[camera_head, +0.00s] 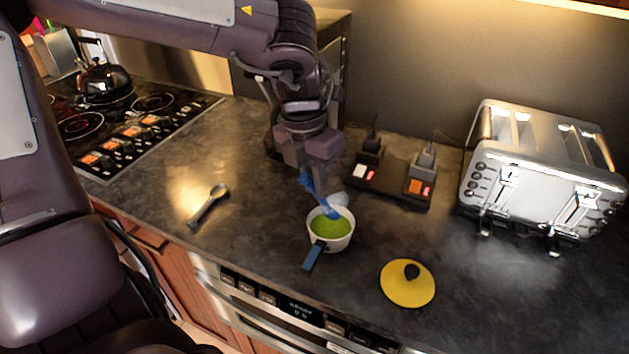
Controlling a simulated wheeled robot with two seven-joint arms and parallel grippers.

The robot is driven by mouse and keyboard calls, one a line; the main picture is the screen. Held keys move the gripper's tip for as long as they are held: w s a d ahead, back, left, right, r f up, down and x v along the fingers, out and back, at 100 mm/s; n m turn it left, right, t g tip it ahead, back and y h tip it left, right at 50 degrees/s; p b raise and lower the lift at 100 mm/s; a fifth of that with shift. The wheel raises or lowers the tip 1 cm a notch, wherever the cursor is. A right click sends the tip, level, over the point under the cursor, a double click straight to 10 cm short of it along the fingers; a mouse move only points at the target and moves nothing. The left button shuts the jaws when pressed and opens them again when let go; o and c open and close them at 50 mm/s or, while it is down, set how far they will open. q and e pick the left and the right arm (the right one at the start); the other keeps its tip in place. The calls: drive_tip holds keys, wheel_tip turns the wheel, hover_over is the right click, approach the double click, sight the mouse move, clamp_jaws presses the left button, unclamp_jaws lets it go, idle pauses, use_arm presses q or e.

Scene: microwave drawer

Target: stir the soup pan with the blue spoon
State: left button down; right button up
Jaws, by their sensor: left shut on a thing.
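The small white soup pan (345,243) stands on the dark counter, with green soup (330,228) in it and a blue handle (313,256) pointing to the front left. My left gripper (310,171) is above and behind the pan, shut on the blue spoon (316,195). The spoon slants down from the jaws, and its lower end is at the far side of the pan's opening. I cannot tell whether it touches the soup. The upper part of the spoon is hidden by the gripper. My right gripper is not in view.
A yellow lid (402,291) with a black knob lies right of the pan. A grey spoon (208,204) lies to the left. Behind are a black device with coloured buttons (393,186) and a silver toaster (536,170). A stove (130,130) with a kettle (104,82) is at left.

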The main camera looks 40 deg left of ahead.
use_arm(q)
drive_tip(key=shift+r+p, duration=1.95)
drive_tip(key=shift+r, duration=0.8)
drive_tip(key=shift+a+f, duration=0.1)
